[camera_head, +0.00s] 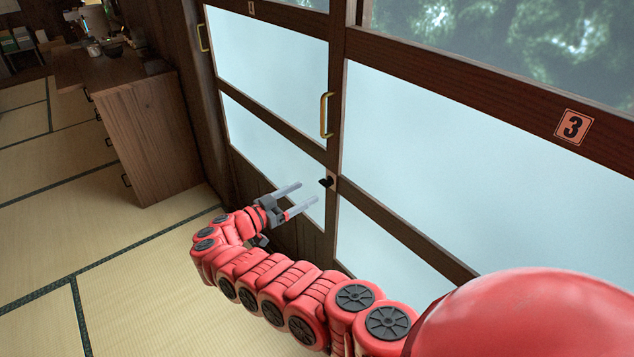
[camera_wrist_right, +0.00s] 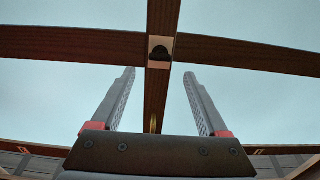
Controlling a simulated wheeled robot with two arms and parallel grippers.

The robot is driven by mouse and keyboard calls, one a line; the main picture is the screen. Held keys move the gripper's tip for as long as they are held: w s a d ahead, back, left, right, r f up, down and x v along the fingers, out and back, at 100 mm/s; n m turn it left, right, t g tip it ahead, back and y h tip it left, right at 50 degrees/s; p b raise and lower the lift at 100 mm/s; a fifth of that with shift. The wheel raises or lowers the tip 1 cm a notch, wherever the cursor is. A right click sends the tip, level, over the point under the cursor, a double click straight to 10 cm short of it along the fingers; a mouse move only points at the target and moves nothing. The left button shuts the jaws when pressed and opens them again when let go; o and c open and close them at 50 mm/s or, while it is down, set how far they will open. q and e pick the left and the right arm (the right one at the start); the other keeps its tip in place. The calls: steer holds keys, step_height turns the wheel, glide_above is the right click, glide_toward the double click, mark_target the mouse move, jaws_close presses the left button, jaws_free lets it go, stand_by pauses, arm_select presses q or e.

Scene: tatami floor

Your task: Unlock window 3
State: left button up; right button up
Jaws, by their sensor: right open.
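Window 3 (camera_head: 440,150) is a wood-framed frosted panel on the right in the head view, with an orange label "3" (camera_head: 573,127) on its upper rail. A small black lock knob (camera_head: 326,182) sits on the upright where the windows meet. In the right wrist view the knob (camera_wrist_right: 159,53) is on a light plate, centred beyond the fingertips. My right gripper (camera_head: 308,193) is open and empty, its fingers pointing toward the upright, just left of and slightly below the knob in the head view. I see no contact. My left gripper is out of view.
A brass handle (camera_head: 326,115) is on the neighbouring window's frame, above the knob. A wooden cabinet (camera_head: 150,135) stands at the left, with a kettle and bowls on top. The tatami floor (camera_head: 140,270) is clear.

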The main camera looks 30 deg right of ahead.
mark_target(322, 184)
steer(key=d, duration=0.6)
steer(key=shift+w, duration=0.2)
steer(key=shift+a, duration=0.1)
jaws_close()
